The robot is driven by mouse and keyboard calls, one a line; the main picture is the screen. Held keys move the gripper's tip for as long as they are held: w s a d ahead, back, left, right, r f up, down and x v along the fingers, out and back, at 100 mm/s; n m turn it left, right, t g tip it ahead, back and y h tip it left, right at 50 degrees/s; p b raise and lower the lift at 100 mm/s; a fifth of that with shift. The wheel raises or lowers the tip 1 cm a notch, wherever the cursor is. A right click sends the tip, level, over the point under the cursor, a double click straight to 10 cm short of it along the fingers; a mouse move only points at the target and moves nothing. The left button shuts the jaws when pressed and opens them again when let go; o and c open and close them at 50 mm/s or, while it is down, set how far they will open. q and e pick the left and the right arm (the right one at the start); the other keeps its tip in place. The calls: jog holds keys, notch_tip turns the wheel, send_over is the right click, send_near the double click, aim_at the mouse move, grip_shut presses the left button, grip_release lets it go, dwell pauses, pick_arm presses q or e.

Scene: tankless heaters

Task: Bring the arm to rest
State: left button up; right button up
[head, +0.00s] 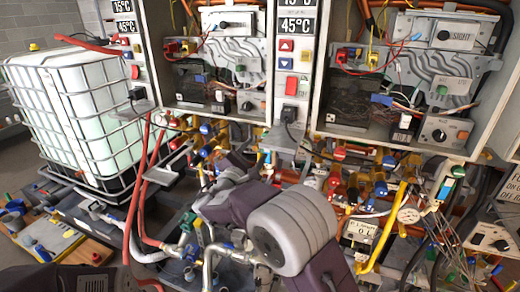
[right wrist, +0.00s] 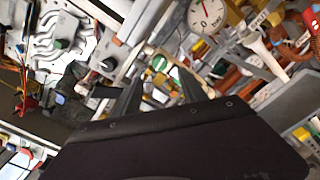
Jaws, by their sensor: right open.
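My right arm reaches in from the lower right of the head view, its purple-grey links bent in front of the heater pipework. My right gripper (head: 232,166) is at the far end of that arm, in front of the valves below the middle heater. In the right wrist view its two dark fingers (right wrist: 158,95) stand apart with nothing held between them. Pipes and valves lie behind them; whether the fingers touch any is not clear. My left gripper does not show.
Open heater cabinets (head: 232,60) with wiring stand at the back. A caged white tank (head: 85,110) stands at the left, with red hoses (head: 140,190) beside it. Dense pipes and valves (head: 350,175) fill the middle and right. A round gauge (right wrist: 207,15) shows near the right gripper.

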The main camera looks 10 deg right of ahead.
jog(key=shift+s+a, duration=0.3)
jog(key=shift+s, duration=0.25)
jog(key=s+d+f+m+g+y, duration=0.2)
jog(key=s+d+f+m+g, duration=0.35)
jog(key=s+f, duration=0.4)
jog(key=s+d+f+m+g+y, duration=0.1)
jog(key=s+d+f+m+g, duration=0.3)
jog(key=s+d+f+g, duration=0.4)
jog(key=s+a+f+m+y, duration=0.3)
jog(key=s+a+f+m, duration=0.1)
jog(key=s+m, duration=0.2)
jog(key=s+a+f+m+y, duration=0.4)
jog(key=s+m, duration=0.2)
jog(key=s, duration=0.1)
jog(key=shift+a, duration=0.3)
